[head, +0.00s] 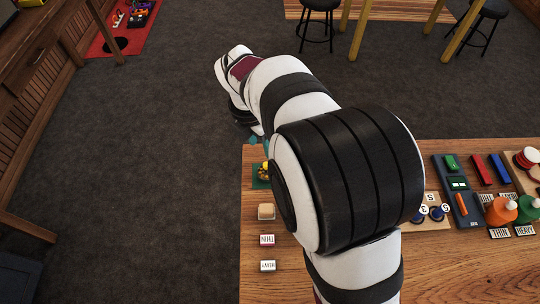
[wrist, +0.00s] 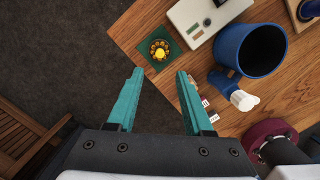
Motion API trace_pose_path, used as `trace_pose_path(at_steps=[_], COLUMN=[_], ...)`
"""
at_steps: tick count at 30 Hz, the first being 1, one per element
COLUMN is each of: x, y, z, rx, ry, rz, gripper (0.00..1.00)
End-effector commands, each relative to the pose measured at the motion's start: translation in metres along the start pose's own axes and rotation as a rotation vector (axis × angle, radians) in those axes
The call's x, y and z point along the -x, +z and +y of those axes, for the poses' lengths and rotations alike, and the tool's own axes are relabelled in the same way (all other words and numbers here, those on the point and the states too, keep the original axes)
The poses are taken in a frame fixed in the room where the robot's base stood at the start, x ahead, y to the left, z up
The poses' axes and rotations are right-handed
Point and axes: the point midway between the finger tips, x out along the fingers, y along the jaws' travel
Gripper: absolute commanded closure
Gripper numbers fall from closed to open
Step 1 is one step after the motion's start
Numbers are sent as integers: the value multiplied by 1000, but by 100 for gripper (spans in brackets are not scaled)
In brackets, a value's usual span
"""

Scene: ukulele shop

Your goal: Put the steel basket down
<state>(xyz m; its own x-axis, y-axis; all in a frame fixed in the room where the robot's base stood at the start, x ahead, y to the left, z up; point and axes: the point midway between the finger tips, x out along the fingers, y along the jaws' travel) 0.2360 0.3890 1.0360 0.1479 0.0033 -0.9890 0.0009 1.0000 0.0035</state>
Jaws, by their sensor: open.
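My gripper (wrist: 159,72) has two teal fingers spread apart with nothing between them in the wrist view. In the head view, only small teal bits of my gripper (head: 257,139) show at the far left corner of the table. I cannot make out a steel basket for certain in either view. A small round dark and yellow piece (wrist: 160,50) sits on a green square (wrist: 151,61) near the table corner, beyond my fingertips and apart from them. The green square (head: 258,184) also shows in the head view, partly hidden by my arm.
The wooden table (head: 460,272) has free room at its front. A blue mug (wrist: 231,45) and a white box (wrist: 196,28) stand near the green square.

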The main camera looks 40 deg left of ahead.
Motion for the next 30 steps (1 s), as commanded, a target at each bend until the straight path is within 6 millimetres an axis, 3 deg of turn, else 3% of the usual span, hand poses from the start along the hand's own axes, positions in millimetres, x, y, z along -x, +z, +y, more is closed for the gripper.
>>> trace_pose_path(at_steps=[5,7,8,10,12,15,17,18,22,30], x=[7,24,34,60,80,94,94,93,89,88], y=[6,27,36,46,30,-19,-48,-64,-93,-96], z=[-10,-51,-79,-163,-241,-314,-336,-345,-354,-355], rx=[-73,-354,-553,-1157,-1801,-2617,-3002,3045,2674,2627], ry=[-3,-14,-22,-58,-106,-192,-248,269,274,277], rz=[4,20,33,67,100,144,167,-170,-154,-151], gripper=[49,49,49,49,49,49,49,49,49,49])
